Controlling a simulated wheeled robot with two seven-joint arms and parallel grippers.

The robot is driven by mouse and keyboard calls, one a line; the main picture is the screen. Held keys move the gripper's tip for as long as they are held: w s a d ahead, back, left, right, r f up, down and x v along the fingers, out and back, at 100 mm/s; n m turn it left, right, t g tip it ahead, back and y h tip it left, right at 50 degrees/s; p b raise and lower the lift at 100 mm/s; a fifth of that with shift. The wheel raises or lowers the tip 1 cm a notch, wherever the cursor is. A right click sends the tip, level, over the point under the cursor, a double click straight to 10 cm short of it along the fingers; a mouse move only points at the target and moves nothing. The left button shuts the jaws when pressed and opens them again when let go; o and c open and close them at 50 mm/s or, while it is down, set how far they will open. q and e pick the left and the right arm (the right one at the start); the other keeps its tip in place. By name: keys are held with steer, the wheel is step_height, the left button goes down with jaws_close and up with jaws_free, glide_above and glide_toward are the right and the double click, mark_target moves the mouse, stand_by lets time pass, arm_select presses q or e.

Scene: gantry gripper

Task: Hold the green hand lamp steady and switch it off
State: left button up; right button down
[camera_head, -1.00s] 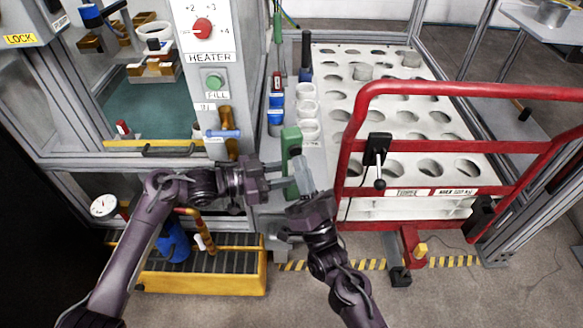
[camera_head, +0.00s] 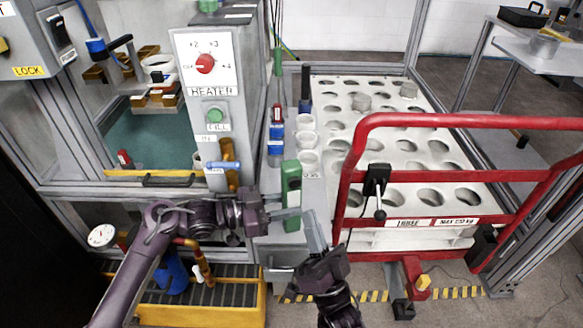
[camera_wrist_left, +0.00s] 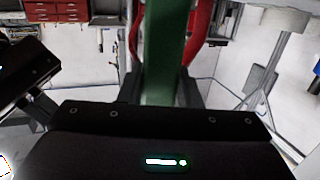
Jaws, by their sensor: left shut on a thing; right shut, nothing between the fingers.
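The green hand lamp (camera_head: 291,188) is upright in the middle of the head view, at the near end of the white ledge. My left gripper (camera_head: 284,215) comes in from the left and is shut on its lower part. In the left wrist view the lamp (camera_wrist_left: 165,55) fills the space between the dark fingers. My right gripper (camera_head: 312,228) is shut and empty, just to the lamp's right and below, its fingers pointing up. A small gap shows between them. I cannot tell the switch position or whether the lamp is lit.
White cups (camera_head: 307,141) and blue-labelled bottles (camera_head: 276,137) stand behind the lamp. A red rail frame (camera_head: 352,150) with a hanging black lever control (camera_head: 376,185) is close on the right, before a white tray with holes (camera_head: 430,165). The heater panel (camera_head: 207,65) stands at left.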

arm_select(q)
steer(key=o, duration=0.9)
steer(key=shift+o, duration=0.2)
steer(key=shift+a, duration=0.15)
steer(key=v, duration=1.1)
steer(key=shift+a, duration=0.4)
